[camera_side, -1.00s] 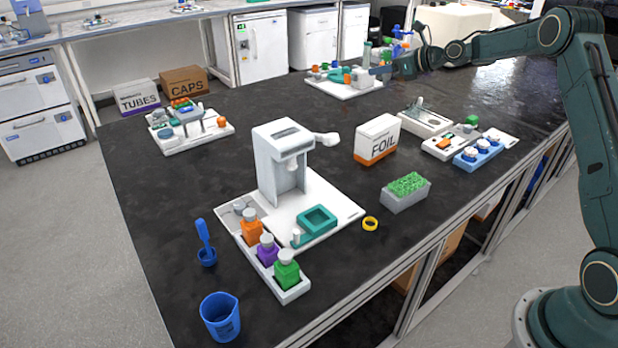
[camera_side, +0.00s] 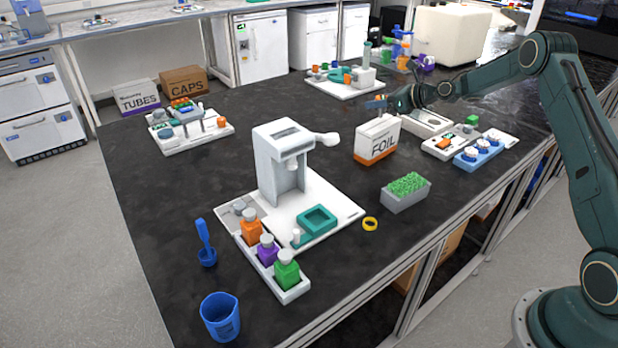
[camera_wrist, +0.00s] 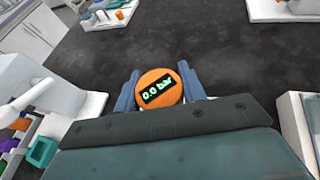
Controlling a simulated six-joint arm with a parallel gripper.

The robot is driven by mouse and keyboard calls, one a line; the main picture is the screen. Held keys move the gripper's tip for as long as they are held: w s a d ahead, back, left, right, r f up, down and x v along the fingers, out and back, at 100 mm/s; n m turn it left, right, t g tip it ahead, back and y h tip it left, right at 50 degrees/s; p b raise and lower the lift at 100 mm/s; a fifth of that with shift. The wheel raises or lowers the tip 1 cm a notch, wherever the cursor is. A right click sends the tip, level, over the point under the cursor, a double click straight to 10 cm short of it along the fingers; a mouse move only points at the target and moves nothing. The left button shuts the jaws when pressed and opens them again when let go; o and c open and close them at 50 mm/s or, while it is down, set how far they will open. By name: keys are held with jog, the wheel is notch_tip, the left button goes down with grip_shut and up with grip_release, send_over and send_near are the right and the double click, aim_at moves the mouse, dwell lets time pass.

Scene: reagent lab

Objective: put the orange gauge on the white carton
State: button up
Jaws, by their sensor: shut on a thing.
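The orange gauge (camera_wrist: 160,89) is round with a dark display reading 0.0 bar. In the wrist view it sits between the two blue-grey fingers of my gripper (camera_wrist: 158,84), which is shut on it. In the side view my gripper (camera_side: 377,104) appears just above the top of the white carton (camera_side: 382,135), and the gauge is too small there to make out clearly. The carton is marked FOIL, has an orange band at its base and stands upright on the dark bench.
A white dispenser (camera_side: 279,165) stands left of the carton on a white base. White trays (camera_side: 428,122) stand to the right.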

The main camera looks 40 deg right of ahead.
jog(key=shift+f, duration=0.85)
jog(key=shift+f, duration=0.1)
jog(key=o, duration=1.1)
jog(key=shift+c, duration=0.2)
jog(key=v, duration=1.2)
